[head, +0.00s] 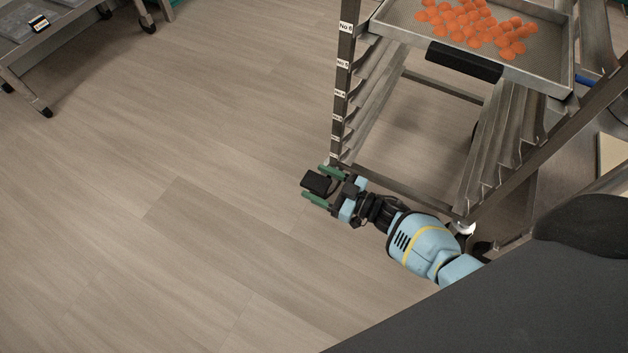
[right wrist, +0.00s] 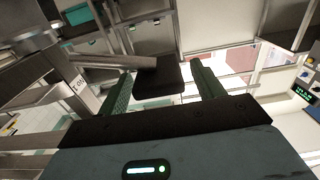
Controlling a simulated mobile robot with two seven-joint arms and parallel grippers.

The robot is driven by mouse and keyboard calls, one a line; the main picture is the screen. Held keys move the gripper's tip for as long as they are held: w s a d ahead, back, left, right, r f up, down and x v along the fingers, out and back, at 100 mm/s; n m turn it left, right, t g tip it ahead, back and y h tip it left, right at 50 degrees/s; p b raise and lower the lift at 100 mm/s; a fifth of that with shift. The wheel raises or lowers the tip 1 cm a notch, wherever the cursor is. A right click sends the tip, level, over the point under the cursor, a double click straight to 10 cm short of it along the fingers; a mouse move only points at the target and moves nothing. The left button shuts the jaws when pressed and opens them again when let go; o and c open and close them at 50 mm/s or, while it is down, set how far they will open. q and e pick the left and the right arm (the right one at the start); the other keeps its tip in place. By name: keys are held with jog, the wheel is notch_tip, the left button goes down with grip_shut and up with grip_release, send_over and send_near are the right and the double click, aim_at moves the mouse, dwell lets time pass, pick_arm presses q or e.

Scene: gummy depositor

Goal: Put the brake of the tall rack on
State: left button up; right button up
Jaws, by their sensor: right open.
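The tall rack (head: 345,85) is a grey metal frame with numbered labels down its near left post. A black pedal-like block (head: 316,182), likely the brake of a caster, is at the foot of that post. My right gripper (head: 313,181) is low by the floor, its two green fingers open on either side of the block. In the right wrist view the block (right wrist: 158,82) shows between the spread fingers (right wrist: 163,88), with gaps on both sides. I cannot tell whether it is up or down. The caster wheel there is hidden. My left gripper is not in view.
A tray (head: 400,32) of orange gummies sits on the rack's upper rails, with a black handle block (head: 464,62) at its front. A wheeled table (head: 40,55) stands at the far left. The floor (head: 150,150) left of the rack is clear.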

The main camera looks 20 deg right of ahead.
jog(key=shift+x, duration=0.95)
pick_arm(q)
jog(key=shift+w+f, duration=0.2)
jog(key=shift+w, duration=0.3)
